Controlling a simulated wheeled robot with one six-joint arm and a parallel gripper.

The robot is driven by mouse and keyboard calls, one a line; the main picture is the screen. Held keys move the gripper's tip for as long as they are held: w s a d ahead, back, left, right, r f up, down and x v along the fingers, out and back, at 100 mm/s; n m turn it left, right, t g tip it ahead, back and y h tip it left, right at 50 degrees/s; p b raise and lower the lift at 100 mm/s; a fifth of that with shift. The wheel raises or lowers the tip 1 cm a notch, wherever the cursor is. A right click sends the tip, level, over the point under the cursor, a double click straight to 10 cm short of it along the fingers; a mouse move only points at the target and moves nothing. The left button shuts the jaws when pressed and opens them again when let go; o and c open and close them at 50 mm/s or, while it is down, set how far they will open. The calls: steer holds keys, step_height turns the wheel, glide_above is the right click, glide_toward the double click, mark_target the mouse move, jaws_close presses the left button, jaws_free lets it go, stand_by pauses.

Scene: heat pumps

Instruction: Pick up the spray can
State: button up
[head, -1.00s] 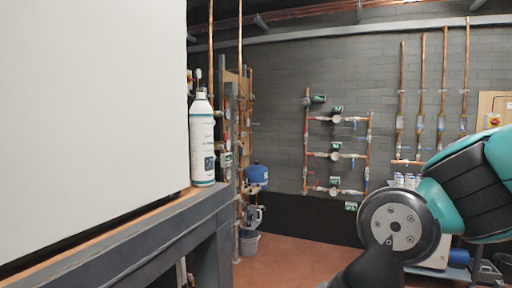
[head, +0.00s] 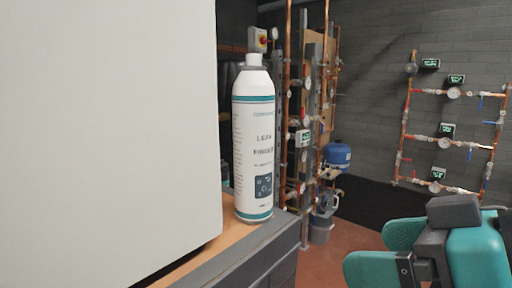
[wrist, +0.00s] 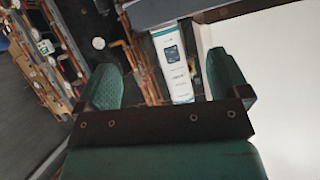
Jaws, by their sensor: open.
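In the wrist view the can (wrist: 175,65) appears at a slant, beyond the fingers and nearer the right one. My gripper (wrist: 165,85) is open, with its teal fingers apart and nothing between them touching the can. In the head view my gripper (head: 375,250) is at the lower right, apart from the can.
The white panel (head: 105,130) stands close on the can's left. Copper pipework (head: 308,110) and a blue vessel (head: 337,156) are behind the bench. More pipes with gauges (head: 445,140) hang on the grey wall. Red floor (head: 350,245) shows between the bench and my gripper.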

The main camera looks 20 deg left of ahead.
mark_target(269, 129)
steer(key=w+a+r+n+t+y+p, duration=0.1)
steer(key=a+r+t+y+p, duration=0.2)
steer(key=r, duration=0.7)
steer(key=shift+y, duration=0.6)
steer(key=p+x, duration=0.4)
steer(key=x, duration=0.7)
steer(key=shift+w+a+r+p, duration=0.15)
steer(key=shift+w+a+p, duration=0.1)
steer(key=shift+p, duration=0.15)
steer(key=p+x, duration=0.4)
steer(key=x, duration=0.1)
steer(key=shift+w+d, duration=0.1)
steer(key=shift+w, duration=0.25)
steer(key=c, duration=1.6)
